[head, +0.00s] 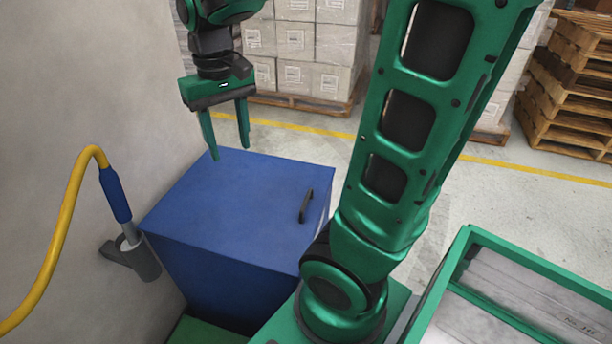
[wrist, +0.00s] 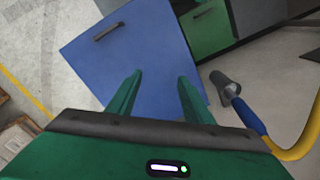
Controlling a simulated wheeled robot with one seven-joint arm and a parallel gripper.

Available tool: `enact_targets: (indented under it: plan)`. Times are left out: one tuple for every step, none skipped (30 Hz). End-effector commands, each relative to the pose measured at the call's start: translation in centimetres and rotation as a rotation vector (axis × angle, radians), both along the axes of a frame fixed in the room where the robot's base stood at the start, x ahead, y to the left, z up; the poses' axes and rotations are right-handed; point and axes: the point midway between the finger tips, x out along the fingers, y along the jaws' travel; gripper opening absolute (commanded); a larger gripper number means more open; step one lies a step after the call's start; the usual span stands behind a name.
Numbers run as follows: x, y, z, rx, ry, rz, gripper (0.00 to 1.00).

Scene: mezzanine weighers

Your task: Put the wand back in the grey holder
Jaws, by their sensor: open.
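The wand (head: 115,193) has a blue grip, a grey lower end and a yellow hose. It stands slightly tilted at the wall on the left in the head view, its lower end inside the mouth of the grey holder (head: 146,262). The wrist view shows the wand (wrist: 248,116) with its tip at the holder (wrist: 222,83), right of my fingers. My gripper (head: 229,152) is open and empty, pointing down above the blue cabinet, up and to the right of the wand. How deep the wand sits in the holder is hidden.
The blue cabinet (head: 235,200) with a dark handle stands right beside the holder. The yellow hose (head: 62,235) loops out to the left. Wrapped boxes on pallets (head: 300,50) and stacked pallets (head: 575,80) stand behind. Floor is clear beyond the cabinet.

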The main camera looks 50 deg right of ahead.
Motion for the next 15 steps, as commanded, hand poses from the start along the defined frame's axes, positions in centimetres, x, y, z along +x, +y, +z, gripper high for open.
enact_targets:
  plan:
    - [-2.3, -1.7, -0.5, 0.002, 0.000, -0.051, 0.46]
    - [-3.5, -2.5, -0.8, 0.003, 0.000, -0.077, 0.46]
    - [-5.1, -3.6, -1.3, 0.003, 0.000, -0.111, 0.46]
    - [-6.3, -4.2, -1.7, 0.003, 0.000, -0.136, 0.46]
    - [-7.5, -4.8, -2.1, 0.004, 0.000, -0.160, 0.46]
    - [-9.1, -5.5, -2.6, 0.003, 0.000, -0.190, 0.46]
    - [-10.2, -5.9, -3.0, 0.004, 0.002, -0.212, 0.46]
    - [-11.2, -6.3, -3.4, 0.005, 0.003, -0.232, 0.46]
    - [-12.5, -6.7, -3.8, 0.005, 0.003, -0.256, 0.46]
    - [-13.3, -6.9, -4.1, 0.005, 0.003, -0.271, 0.46]
    - [-14.0, -7.1, -4.4, 0.005, 0.004, -0.285, 0.46]
    - [-14.8, -7.2, -4.8, 0.005, 0.004, -0.301, 0.46]
    - [-15.4, -7.1, -5.0, 0.005, 0.004, -0.311, 0.46]
    - [-15.8, -7.1, -5.2, 0.005, 0.004, -0.319, 0.46]
    - [-16.2, -7.1, -5.4, 0.005, 0.005, -0.326, 0.46]
